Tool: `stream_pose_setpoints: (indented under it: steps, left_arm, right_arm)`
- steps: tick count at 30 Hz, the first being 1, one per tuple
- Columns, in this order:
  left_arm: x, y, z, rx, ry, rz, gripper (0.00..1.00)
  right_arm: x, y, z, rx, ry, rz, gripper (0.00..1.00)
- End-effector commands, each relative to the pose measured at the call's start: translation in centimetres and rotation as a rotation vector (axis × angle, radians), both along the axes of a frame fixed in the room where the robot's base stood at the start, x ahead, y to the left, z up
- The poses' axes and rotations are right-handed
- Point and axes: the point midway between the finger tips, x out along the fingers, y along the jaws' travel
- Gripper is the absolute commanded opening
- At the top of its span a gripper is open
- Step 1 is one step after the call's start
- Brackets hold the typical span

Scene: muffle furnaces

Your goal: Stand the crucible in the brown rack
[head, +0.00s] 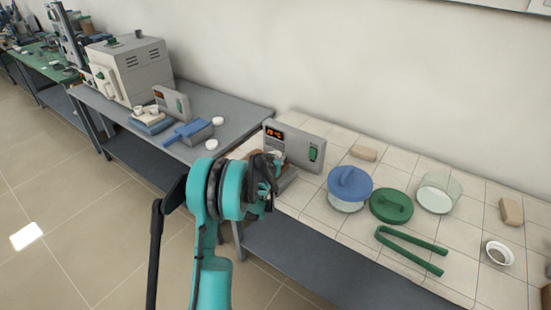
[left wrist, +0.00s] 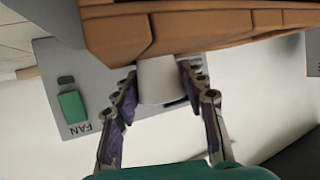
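A white crucible (left wrist: 160,80) shows in the left wrist view, which is turned upside down. It is between the two fingers of my left gripper (left wrist: 158,85), which look closed against its sides. The brown rack (left wrist: 215,28) lies right at the crucible's base, and that end is hidden, so I cannot tell whether it sits in a slot or just above. In the head view, my left gripper (head: 266,178) is in front of the control box at the left end of the tiled table, mostly hiding the rack (head: 286,180). My right gripper is not in view.
The control box (head: 308,148) stands close behind the gripper. To its right are a blue-lidded dish (head: 349,184), green lid (head: 391,205), glass dish (head: 437,193), and green tongs (head: 410,250). A furnace (head: 130,70) and blue blocks (head: 188,132) stand on the grey table.

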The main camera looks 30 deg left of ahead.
Motion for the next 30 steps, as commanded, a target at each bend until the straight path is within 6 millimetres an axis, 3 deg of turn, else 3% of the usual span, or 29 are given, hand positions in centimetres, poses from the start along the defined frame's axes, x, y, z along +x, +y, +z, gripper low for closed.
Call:
stream_pose_setpoints:
  steps: [13, 30]
  left_arm:
    - [0.0, 0.0, 0.6, 0.000, 0.000, 0.000, 0.60]
    - [-9.6, -3.1, 4.7, 0.000, 0.000, 0.001, 0.60]
  right_arm:
    - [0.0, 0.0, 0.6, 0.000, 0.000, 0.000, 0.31]
    - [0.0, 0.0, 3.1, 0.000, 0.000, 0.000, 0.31]
